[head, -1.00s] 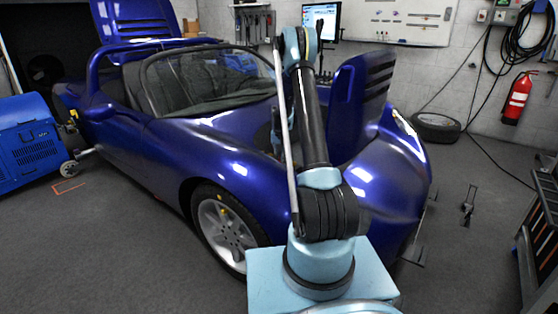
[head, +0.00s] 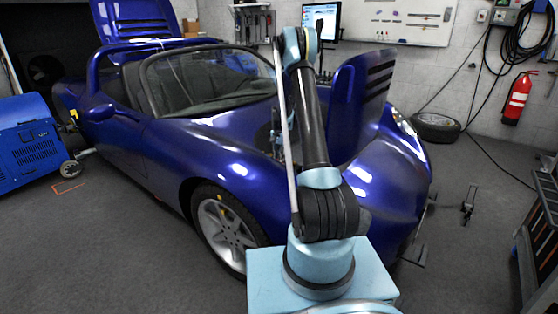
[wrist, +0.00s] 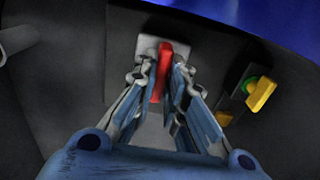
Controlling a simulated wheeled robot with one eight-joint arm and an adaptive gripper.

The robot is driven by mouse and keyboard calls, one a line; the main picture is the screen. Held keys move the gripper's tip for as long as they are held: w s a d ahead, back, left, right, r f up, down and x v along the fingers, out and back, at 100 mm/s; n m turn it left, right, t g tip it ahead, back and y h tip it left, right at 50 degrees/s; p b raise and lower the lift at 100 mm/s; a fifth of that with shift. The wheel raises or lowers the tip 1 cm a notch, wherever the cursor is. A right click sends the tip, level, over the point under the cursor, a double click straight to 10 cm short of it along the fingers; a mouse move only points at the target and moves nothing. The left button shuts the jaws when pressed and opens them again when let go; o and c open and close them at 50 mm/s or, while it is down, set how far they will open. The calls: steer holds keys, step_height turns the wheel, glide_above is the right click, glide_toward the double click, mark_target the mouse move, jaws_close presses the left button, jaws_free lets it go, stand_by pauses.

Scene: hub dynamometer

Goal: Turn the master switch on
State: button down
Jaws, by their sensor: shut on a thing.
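In the wrist view, the master switch shows as a red lever (wrist: 165,62) on a light grey plate (wrist: 148,45). My gripper (wrist: 161,80) is around the lever, with one finger on each side, and is shut on it. The lever points roughly up and down in the picture. Its lower end is partly hidden between the fingers. In the head view, my arm reaches into the car's front bay, and neither my gripper nor the switch can be made out there.
A yellow handle (wrist: 262,95) with a green part is right of the switch in the wrist view. The blue car (head: 160,150) has a raised panel (head: 362,105) right of my arm. A fire extinguisher (head: 517,98) hangs on the back wall.

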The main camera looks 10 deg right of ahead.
steer(key=shift+w, duration=0.1)
stand_by(0.3)
steer(key=c, duration=1.6)
jaws_free()
steer(key=shift+c, duration=0.2)
steer(key=shift+r, duration=0.1)
step_height(320, 180, up, 12)
